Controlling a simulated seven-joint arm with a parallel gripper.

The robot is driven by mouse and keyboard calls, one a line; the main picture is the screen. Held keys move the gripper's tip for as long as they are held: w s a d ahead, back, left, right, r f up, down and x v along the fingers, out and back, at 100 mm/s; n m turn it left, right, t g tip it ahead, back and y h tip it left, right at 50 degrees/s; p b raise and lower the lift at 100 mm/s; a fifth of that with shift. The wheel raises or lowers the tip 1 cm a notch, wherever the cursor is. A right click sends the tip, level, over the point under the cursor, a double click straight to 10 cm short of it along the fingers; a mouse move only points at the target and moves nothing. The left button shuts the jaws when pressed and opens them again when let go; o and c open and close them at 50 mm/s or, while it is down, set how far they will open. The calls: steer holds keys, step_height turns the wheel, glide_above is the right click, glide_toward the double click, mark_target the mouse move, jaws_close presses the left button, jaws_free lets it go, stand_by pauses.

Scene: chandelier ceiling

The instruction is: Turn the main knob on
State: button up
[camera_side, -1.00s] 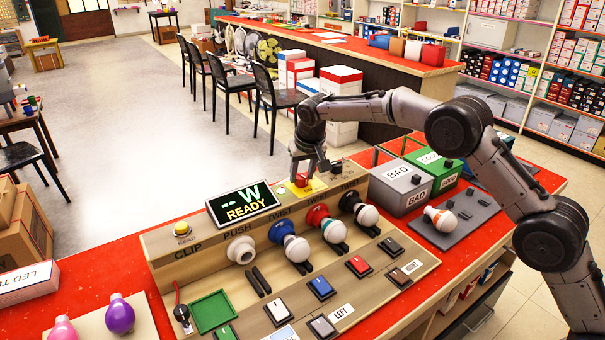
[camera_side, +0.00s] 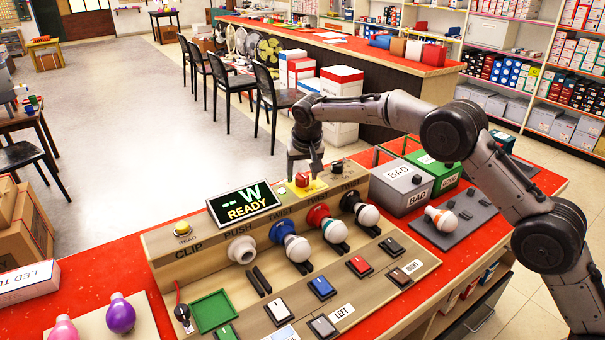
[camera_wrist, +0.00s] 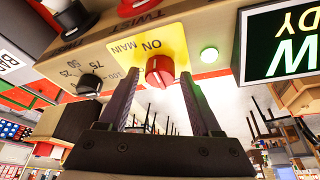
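The red main knob (camera_side: 302,180) sits on a yellow plate (camera_side: 314,188) on top of the wooden test bench. In the wrist view the knob (camera_wrist: 159,71) points straight along the plate, near the printed words ON MAIN. My gripper (camera_side: 306,166) is just above and behind the knob in the side view. In the wrist view my gripper (camera_wrist: 158,77) is open, with one finger on each side of the knob and a visible gap to it on both sides. A green lamp (camera_wrist: 209,54) beside the plate glows. The display (camera_side: 243,206) reads "-- W READY".
A black dial (camera_wrist: 89,85) with number marks is beside the plate. Several bulbs in sockets line the bench front, such as one in the blue socket (camera_side: 283,231). Grey BAD (camera_side: 401,187) and green GOOD boxes stand to the right.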

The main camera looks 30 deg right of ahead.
steer(key=shift+o, duration=0.2)
steer(key=v, duration=1.4)
steer(key=shift+f, duration=0.1)
